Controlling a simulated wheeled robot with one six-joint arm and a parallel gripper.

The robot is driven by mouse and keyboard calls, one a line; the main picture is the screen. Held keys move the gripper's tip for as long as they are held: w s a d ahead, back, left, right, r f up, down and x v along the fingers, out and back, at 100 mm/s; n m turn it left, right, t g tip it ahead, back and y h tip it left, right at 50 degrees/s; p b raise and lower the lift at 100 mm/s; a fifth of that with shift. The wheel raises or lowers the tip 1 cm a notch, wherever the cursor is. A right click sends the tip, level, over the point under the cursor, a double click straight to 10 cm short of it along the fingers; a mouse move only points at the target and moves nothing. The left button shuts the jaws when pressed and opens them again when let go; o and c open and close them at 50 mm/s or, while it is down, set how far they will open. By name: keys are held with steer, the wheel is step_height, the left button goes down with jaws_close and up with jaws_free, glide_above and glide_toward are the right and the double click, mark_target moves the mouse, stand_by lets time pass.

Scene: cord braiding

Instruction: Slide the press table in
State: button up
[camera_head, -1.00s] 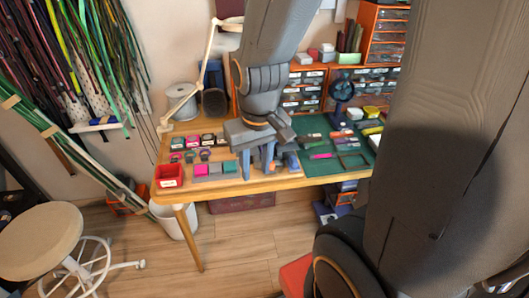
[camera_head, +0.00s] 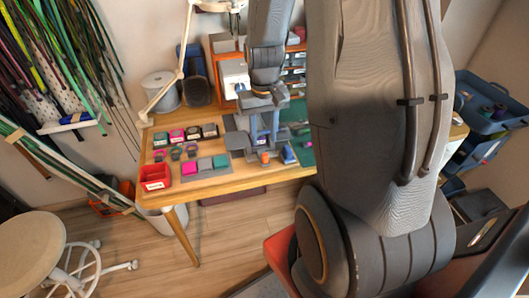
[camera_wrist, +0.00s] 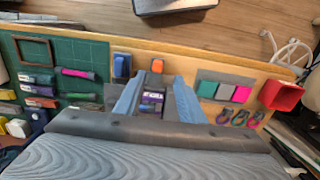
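My gripper (camera_head: 262,138) points down over the front middle of the wooden table. Its two blue-grey fingers stand apart, and in the wrist view the gripper (camera_wrist: 157,84) shows a gap between them. A small dark piece with a purple label (camera_wrist: 152,101) shows in that gap; I cannot tell whether a finger touches it. A flat grey plate (camera_head: 238,142) lies just left of the fingers and may be the press table. An orange piece (camera_head: 264,157) and a blue piece (camera_head: 289,155) are at the table's front edge. My arm hides much of the area behind.
A red bin (camera_head: 155,178), colored blocks on a grey strip (camera_head: 205,166) and several small tools are at left. The green mat (camera_wrist: 62,70) is mostly hidden by my arm in the head view.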

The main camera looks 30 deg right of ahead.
mark_target(265, 154)
steer(key=shift+d+f, duration=0.3)
steer(key=shift+f, duration=0.15)
steer(key=shift+f+p, duration=0.7)
steer(key=shift+f, duration=3.05)
steer(key=shift+c, duration=0.2)
